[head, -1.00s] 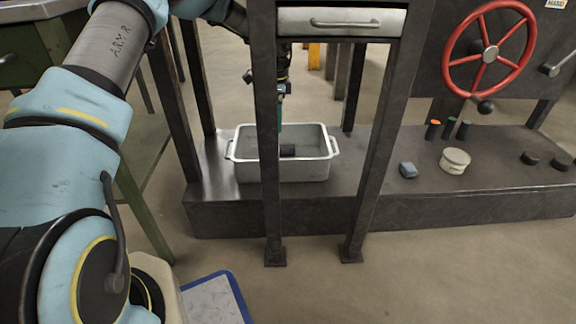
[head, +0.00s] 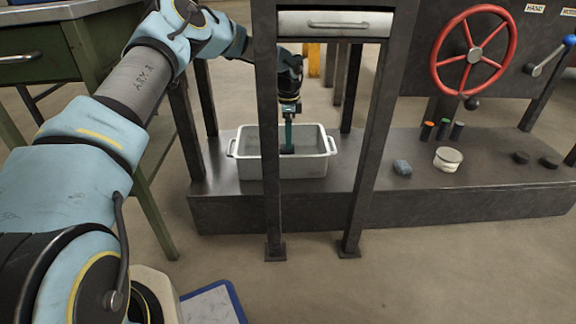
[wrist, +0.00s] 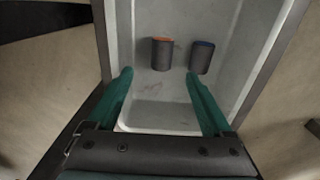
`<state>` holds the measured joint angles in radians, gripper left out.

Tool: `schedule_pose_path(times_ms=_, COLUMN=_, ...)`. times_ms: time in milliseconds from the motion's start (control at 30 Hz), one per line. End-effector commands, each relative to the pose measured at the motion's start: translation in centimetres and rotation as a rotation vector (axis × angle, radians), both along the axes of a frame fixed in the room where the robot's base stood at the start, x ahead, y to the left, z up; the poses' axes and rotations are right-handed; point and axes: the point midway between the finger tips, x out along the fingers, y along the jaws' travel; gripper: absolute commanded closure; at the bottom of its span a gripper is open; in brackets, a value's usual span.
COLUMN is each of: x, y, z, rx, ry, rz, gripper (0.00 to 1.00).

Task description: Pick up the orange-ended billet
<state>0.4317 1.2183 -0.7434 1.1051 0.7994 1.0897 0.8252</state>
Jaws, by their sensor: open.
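In the wrist view, a dark cylindrical billet with an orange end (wrist: 161,54) lies in the light grey pan (wrist: 150,112). My gripper (wrist: 159,75) is open and empty, its two green fingers reaching towards it, with the billet just beyond and between the tips. A blue-ended billet (wrist: 202,59) lies just to its right, near the right fingertip. In the head view, my gripper (head: 288,142) points down into the pan (head: 255,168), and the billets there are mostly hidden. Another orange-ended billet (head: 427,132) stands upright on the bench at right.
A green-ended billet (head: 442,130) and a third dark billet (head: 457,131) stand beside it. A white round pot (head: 447,160), a blue-grey block (head: 402,168) and dark discs (head: 521,157) are on the bench. Frame posts (head: 270,200) stand in front of the pan.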

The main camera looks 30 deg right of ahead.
Motion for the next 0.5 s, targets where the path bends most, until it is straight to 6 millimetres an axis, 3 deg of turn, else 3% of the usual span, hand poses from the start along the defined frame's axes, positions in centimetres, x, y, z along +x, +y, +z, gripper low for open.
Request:
schedule_pose_path(times_ms=200, x=0.0, y=0.1, z=-3.9, rx=0.002, ry=0.004, rz=0.002, gripper=0.16)
schedule_pose_path(times_ms=367, x=0.1, y=0.1, z=-5.2, rx=0.0, ry=0.002, rz=0.001, gripper=0.16)
schedule_pose_path(times_ms=500, x=0.3, y=0.2, z=-7.4, rx=-0.001, ry=0.004, rz=0.002, gripper=0.16)
